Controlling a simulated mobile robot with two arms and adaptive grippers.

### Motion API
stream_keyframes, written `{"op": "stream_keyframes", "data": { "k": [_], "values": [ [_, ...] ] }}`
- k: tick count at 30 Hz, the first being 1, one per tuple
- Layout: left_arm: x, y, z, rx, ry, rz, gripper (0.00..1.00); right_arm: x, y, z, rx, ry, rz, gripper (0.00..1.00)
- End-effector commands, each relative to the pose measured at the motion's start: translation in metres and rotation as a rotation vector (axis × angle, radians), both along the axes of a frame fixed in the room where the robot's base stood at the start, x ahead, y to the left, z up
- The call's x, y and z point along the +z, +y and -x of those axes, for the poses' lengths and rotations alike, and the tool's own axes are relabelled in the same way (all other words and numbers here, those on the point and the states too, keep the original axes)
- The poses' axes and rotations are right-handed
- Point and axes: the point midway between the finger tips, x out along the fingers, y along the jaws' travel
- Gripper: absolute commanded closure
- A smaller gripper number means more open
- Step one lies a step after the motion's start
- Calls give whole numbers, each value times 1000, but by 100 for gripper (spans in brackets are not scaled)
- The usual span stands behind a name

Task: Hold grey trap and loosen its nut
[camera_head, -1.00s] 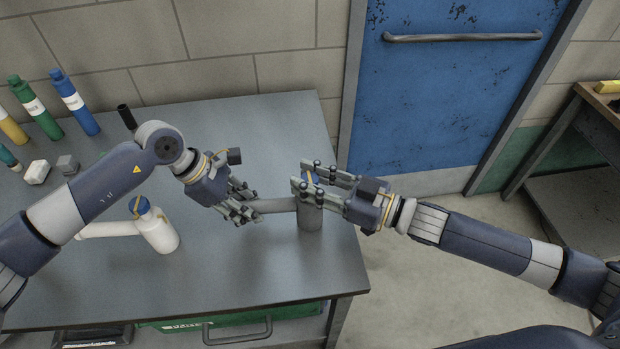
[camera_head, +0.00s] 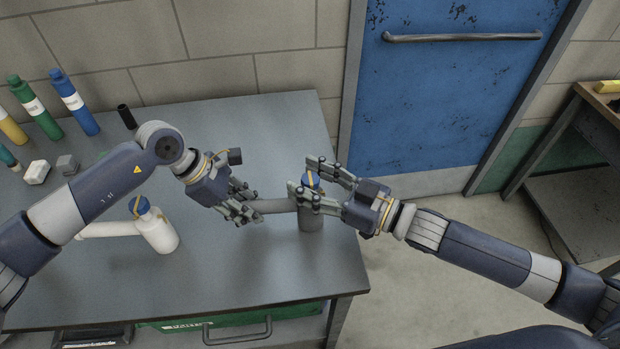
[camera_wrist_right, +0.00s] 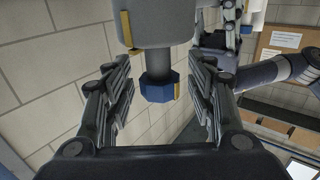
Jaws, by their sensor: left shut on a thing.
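The grey trap (camera_head: 311,222) stands upright near the right edge of the bench, with its pipe (camera_head: 276,206) running left. Its blue nut (camera_head: 312,180) with a yellow mark is on top, partly behind my right fingers. My left gripper (camera_head: 246,207) is shut on the trap's pipe. My right gripper (camera_head: 304,176) is open around the nut. In the right wrist view the nut (camera_wrist_right: 158,88) sits between the spread fingers (camera_wrist_right: 160,85), with a gap on both sides, and the trap body (camera_wrist_right: 165,25) shows above it.
A white trap (camera_head: 160,235) with a blue nut stands left on the bench (camera_head: 220,275). Green (camera_head: 38,112), blue (camera_head: 78,105) and yellow bottles, a black cylinder (camera_head: 126,117) and small blocks (camera_head: 37,172) are at the back left. The bench front is clear.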

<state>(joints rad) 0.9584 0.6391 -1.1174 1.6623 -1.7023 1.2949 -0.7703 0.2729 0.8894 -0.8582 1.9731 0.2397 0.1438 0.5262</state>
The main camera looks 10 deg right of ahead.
Motion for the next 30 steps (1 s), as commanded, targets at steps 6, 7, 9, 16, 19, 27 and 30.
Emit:
{"op": "stream_keyframes", "data": {
  "k": [6, 7, 9, 16, 19, 27, 30],
  "values": [
    [1, 0, -1, 1, -2, 2, 95, -1, -1, 0, -1, 1, 2, 49],
    [1, 0, -1, 1, -2, 2, 95, -1, -2, 1, -1, 1, 2, 49],
    [1, 0, -1, 1, -3, 2, 95, -2, -7, 4, -2, 2, 3, 49],
    [1, 0, -1, 2, -2, 1, 95, -3, -35, 26, -3, 7, 5, 49],
    [1, 0, -1, 2, -2, 1, 95, -3, -50, 37, -1, 6, 5, 49],
    [1, 0, -1, 2, -2, 1, 95, -3, -80, 61, -1, 5, 4, 49],
    [1, 0, -1, 2, -2, 1, 95, -2, -87, 66, -2, 4, 2, 49]
  ]
}}
